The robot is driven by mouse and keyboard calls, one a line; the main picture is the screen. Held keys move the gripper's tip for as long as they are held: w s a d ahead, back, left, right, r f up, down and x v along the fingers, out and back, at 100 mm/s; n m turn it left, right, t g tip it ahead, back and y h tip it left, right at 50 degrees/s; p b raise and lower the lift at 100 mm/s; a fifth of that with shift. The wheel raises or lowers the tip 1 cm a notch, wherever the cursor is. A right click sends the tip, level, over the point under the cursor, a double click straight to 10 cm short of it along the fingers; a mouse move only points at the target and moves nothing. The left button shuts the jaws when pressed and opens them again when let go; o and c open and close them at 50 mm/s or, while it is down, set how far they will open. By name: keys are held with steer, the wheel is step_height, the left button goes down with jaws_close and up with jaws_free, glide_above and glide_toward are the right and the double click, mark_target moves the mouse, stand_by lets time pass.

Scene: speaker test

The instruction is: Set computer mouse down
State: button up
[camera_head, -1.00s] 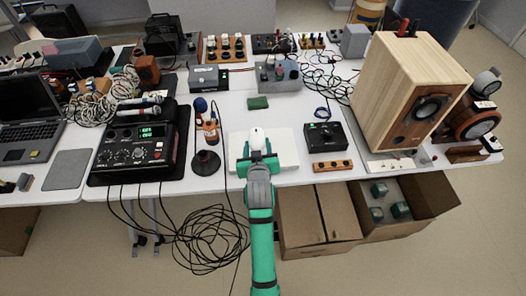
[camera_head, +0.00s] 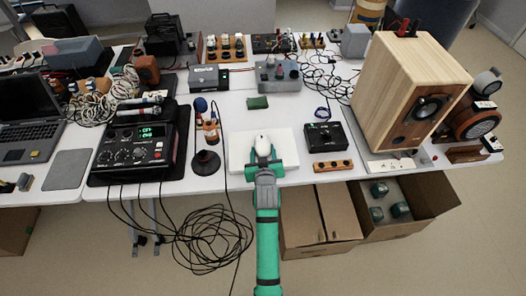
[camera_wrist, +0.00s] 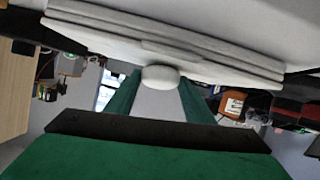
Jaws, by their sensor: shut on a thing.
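The white computer mouse (camera_head: 262,143) is between the green fingers of my gripper (camera_head: 263,155), over the white slab (camera_head: 287,152) near the table's front edge. My gripper is shut on the mouse's near end. In the wrist view the mouse (camera_wrist: 160,77) shows as a small white rounded end between the fingers (camera_wrist: 160,90), and the layered edge of the white slab (camera_wrist: 200,52) is close by it. I cannot tell whether the mouse touches the slab. The fingers hide part of the mouse.
A dark microphone stand (camera_head: 206,161) is left of the slab, a black box (camera_head: 325,137) and a wooden strip (camera_head: 332,166) right of it. A tall wooden speaker (camera_head: 405,95) stands at the right, and cardboard boxes (camera_head: 300,222) are below the edge.

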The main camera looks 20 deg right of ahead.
steer(key=o, duration=1.1)
steer(key=shift+s+r, duration=0.1)
steer(key=shift+r, duration=0.05)
steer(key=v, duration=1.2)
steer(key=s+a+f+n+t+y, duration=0.1)
steer(key=s+a+f, duration=0.2)
steer(key=s+a, duration=0.35)
steer(key=s+a+f+y, duration=0.1)
steer(key=s+a+f, duration=0.1)
steer(key=s+a, duration=0.45)
steer(key=s+a+r, duration=0.2)
steer(key=s, duration=0.4)
steer(key=s+a+r+n+t+y, duration=0.1)
steer(key=s+r, duration=0.1)
steer(key=s, duration=0.5)
steer(key=s+a+r+y, duration=0.1)
steer(key=s+a+r, duration=0.1)
steer(key=s, duration=0.4)
steer(key=shift+s+a+r+t, duration=0.1)
steer(key=shift+s+a+t, duration=0.05)
steer(key=shift+a+t, duration=0.2)
